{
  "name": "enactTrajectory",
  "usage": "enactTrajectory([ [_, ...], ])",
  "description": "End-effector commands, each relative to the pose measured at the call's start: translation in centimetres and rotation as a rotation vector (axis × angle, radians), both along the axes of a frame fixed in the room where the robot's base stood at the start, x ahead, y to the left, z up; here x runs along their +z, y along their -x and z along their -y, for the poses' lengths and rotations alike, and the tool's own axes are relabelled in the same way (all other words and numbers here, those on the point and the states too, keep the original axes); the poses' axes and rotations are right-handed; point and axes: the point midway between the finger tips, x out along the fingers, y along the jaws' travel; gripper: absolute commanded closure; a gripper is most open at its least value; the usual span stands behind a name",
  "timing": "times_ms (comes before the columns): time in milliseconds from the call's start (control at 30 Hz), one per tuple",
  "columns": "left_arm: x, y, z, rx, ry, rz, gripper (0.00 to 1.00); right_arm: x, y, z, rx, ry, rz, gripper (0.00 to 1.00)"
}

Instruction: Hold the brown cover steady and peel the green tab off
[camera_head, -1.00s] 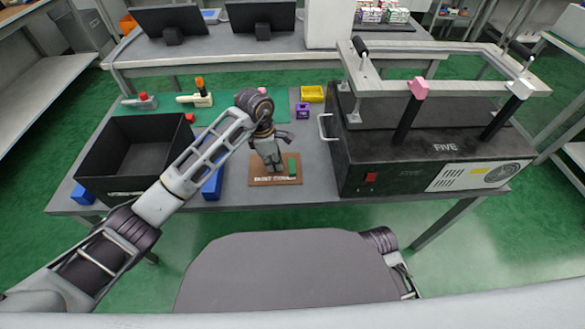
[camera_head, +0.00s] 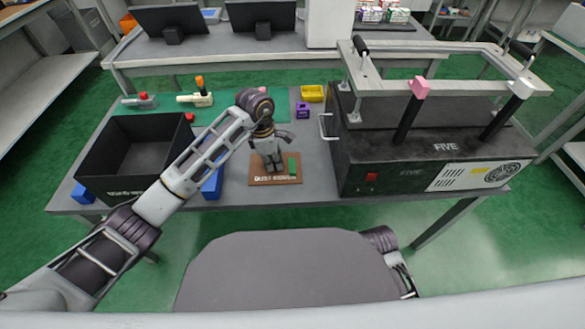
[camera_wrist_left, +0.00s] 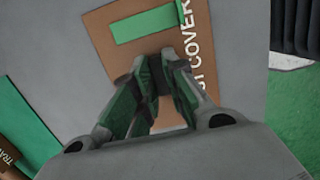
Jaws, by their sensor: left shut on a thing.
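The brown cover (camera_head: 260,182) lies flat on the grey table and carries white lettering along its near edge. A green tab (camera_head: 292,166) sits on its right part. In the left wrist view the cover (camera_wrist_left: 105,45) and the green strip of the tab (camera_wrist_left: 145,25) lie just beyond my fingertips. My left gripper (camera_head: 274,168) points down over the middle of the cover, beside the tab and apart from it. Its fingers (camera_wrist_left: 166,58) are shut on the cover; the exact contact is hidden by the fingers. My right gripper is out of view.
A black box machine (camera_head: 430,160) with levers stands to the right. A black open bin (camera_head: 130,150) is at the left, with blue parts beside it. A yellow tray (camera_head: 312,93) and a purple block (camera_head: 302,110) lie behind. The table in front of the cover is clear.

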Motion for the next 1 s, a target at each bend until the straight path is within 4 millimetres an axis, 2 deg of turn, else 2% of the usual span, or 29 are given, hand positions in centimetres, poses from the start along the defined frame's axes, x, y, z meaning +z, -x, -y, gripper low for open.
enactTrajectory([
  [367, -0.01, 0.01, -0.01, 0.0, 0.0, 0.0, 1.0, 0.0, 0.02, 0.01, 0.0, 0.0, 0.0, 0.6],
  [400, -0.01, 0.01, -0.01, 0.0, 0.0, 0.0, 0.84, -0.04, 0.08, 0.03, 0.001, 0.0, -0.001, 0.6],
  [600, -0.01, 0.01, -0.01, 0.0, 0.0, 0.0, 0.61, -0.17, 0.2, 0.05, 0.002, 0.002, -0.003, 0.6],
  [1000, 0.26, -0.02, -0.04, 0.0, 0.0, 0.001, 0.61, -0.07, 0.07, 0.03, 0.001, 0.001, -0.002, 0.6],
])
